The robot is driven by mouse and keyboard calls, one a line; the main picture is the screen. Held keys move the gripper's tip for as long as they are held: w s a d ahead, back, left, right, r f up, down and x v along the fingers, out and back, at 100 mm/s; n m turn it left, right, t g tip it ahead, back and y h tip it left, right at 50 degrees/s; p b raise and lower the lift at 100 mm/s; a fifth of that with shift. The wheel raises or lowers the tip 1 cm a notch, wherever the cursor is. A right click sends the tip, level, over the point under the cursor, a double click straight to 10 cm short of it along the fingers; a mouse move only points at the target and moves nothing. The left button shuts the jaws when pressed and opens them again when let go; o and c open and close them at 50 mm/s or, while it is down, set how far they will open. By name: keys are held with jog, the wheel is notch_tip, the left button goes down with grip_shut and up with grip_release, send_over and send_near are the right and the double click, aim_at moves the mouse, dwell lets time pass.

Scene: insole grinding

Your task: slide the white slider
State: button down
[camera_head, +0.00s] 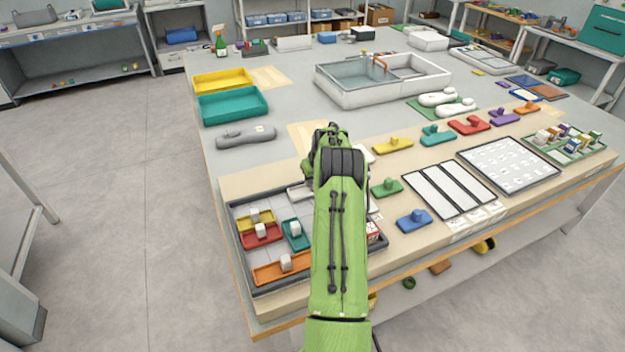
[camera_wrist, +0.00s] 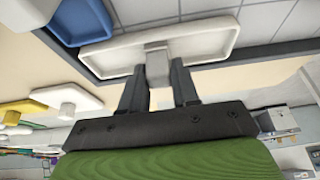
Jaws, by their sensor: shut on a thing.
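The white slider (camera_wrist: 205,42) is a long, shallow white piece with a raised rim and a grey-white knob in its middle. My gripper (camera_wrist: 158,80) has its two dark fingers on either side of the knob and is shut on it. The slider lies at the dark edge of the grey tiled tray (camera_wrist: 285,49). In the camera_head view, my green arm hides the fingers and most of the slider; a white end (camera_head: 298,192) shows left of the arm, by the tray's far edge.
In the tray are yellow (camera_head: 256,218), red (camera_head: 262,236), teal (camera_head: 296,234) and orange (camera_head: 283,268) sliders with white cubes. Blue (camera_head: 413,220) and green (camera_head: 387,187) knobbed pieces lie right of my arm, beside a striped panel (camera_head: 447,190). A grey piece (camera_head: 246,137) lies behind the tray.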

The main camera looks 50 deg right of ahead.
jog(key=shift+s+d+r, duration=0.1)
jog(key=shift+d, duration=0.1)
jog(key=c, duration=0.9)
grip_release()
jog(key=shift+d, duration=0.15)
jog(key=shift+r, duration=0.1)
jog(key=v, duration=1.5)
jog(key=shift+s+a+r+p, duration=0.1)
jog(key=shift+s+a+p, duration=0.15)
jog(key=shift+p, duration=0.1)
